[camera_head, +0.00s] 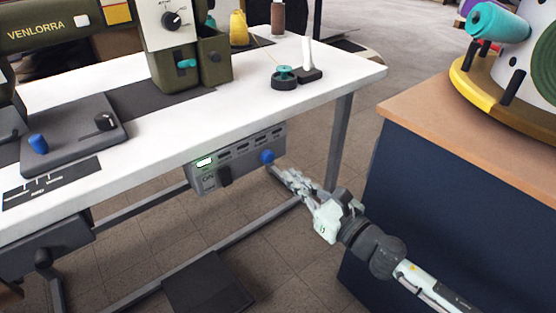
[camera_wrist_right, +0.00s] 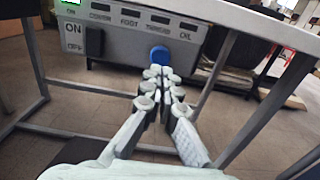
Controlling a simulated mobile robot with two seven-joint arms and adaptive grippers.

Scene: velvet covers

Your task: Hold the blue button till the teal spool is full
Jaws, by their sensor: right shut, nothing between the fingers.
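The blue button (camera_head: 267,157) is a round cap at the right end of a grey control box under the white table. It also shows in the wrist view (camera_wrist_right: 160,54), just beyond my fingertips. My right gripper (camera_head: 279,173) is shut and empty, its tips close in front of and slightly below the button; I cannot tell if they touch it. It also shows in the wrist view (camera_wrist_right: 160,74). A small teal spool (camera_head: 284,70) sits on a dark round base on the table's right part; its fill is too small to judge. My left gripper is not in view.
The grey box (camera_head: 236,157) has a lit green lamp and a dark ON/OFF switch. A table leg (camera_head: 340,140) stands right of my gripper. A yellow thread cone (camera_head: 238,28) stands on the table. A navy cabinet (camera_head: 450,210) with a wooden top is at the right.

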